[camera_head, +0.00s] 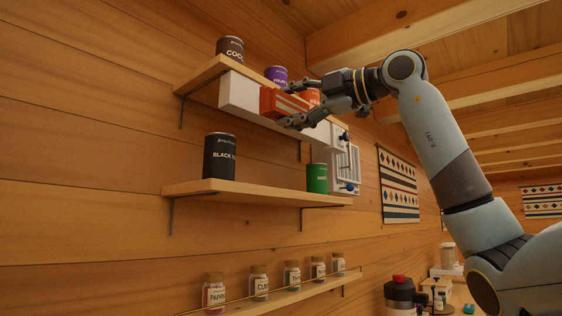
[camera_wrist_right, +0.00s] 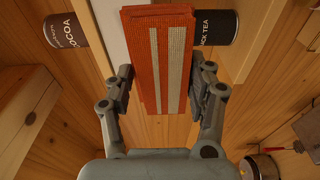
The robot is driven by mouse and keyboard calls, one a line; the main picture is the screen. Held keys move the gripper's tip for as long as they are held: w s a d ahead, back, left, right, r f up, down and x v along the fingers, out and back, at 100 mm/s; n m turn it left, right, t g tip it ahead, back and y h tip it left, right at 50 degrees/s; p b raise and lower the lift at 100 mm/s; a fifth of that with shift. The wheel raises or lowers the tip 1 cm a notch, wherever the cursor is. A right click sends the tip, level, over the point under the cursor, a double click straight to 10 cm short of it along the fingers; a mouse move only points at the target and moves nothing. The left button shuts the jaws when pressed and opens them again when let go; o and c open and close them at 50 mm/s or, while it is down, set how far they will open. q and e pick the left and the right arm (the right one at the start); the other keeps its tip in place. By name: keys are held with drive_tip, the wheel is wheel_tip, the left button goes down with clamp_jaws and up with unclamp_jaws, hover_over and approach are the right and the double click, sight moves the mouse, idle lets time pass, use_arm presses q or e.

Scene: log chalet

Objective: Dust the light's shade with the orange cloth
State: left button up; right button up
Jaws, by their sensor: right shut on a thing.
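The orange cloth (camera_head: 280,103) is a folded block with pale stripes; it also fills the middle of the right wrist view (camera_wrist_right: 142,60). My right gripper (camera_head: 302,104) is shut on it, with one finger on each side. The light's shade appears to be the long white box (camera_head: 238,92) on the wall at the upper shelf. The cloth is in front of it and hides its middle; I cannot tell whether they touch. A white strip of it shows beside the cloth in the right wrist view (camera_wrist_right: 108,22). My left gripper is not in view.
The upper shelf (camera_head: 203,75) holds a cocoa tin (camera_head: 230,49), a purple tin (camera_head: 276,75) and an orange tin close to my gripper. The lower shelf (camera_head: 235,190) holds a black tea tin (camera_head: 219,157) and a green tin (camera_head: 317,178). Spice jars stand below.

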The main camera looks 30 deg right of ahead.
approach(256, 98)
drive_tip(key=s, duration=0.2)
drive_tip(key=p+x, duration=0.3)
drive_tip(key=x, duration=0.3)
drive_tip(key=shift+d+r, duration=0.1)
drive_tip(key=shift+d, duration=0.1)
drive_tip(key=shift+w+a, duration=0.1)
drive_tip(key=shift+w, duration=0.25)
drive_tip(key=shift+x, duration=0.95)
